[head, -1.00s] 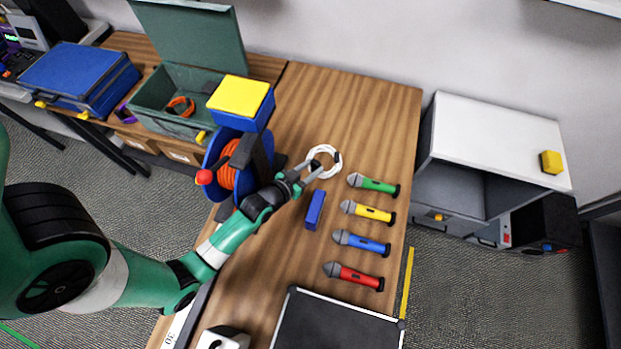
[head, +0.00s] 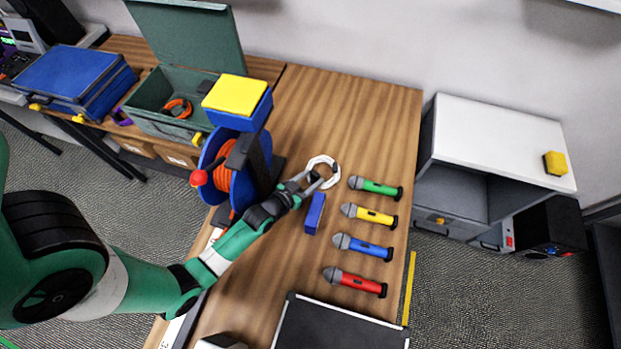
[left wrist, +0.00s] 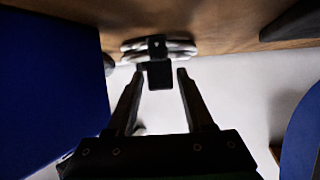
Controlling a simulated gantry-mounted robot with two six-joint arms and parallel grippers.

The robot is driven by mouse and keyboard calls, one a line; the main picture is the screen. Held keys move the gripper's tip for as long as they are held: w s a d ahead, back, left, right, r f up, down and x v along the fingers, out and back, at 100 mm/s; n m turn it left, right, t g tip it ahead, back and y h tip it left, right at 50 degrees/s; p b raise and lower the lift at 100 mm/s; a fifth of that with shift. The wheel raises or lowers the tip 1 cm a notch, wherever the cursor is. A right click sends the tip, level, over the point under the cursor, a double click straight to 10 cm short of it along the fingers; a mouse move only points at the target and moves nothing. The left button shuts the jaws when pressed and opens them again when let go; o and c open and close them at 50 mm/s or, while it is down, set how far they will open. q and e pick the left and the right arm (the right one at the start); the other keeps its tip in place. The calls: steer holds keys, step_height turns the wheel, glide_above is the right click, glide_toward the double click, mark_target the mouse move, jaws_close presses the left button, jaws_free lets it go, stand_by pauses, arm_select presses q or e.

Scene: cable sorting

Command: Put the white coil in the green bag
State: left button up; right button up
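The white coil (head: 323,160) lies on the wooden table near the middle of the head view. It also shows in the left wrist view (left wrist: 184,47), with a black strap (left wrist: 160,75) around it. My left gripper (head: 312,183) is at the coil's near side. In the left wrist view its fingers (left wrist: 158,82) are apart, with the strap in line with the gap; contact is not clear. The green bag (head: 160,128) is a box-like case at the left, lid raised, with an orange coil (head: 177,108) inside. My right gripper is not in view.
A blue reel (head: 228,170) with orange cable and a yellow-topped blue box (head: 238,97) stand between the coil and the green bag. A small blue block (head: 315,213) lies beside my gripper. Several microphones (head: 374,187) line the right. The table behind the coil is clear.

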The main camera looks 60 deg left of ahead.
arm_select(q)
steer(key=shift+r, duration=0.2)
steer(key=shift+s+d+r+p, duration=0.15)
steer(key=shift+s+p, duration=0.15)
steer(key=shift+p, duration=0.05)
steer(key=p+v, duration=0.2)
steer(key=v, duration=0.9)
steer(key=shift+s, duration=0.15)
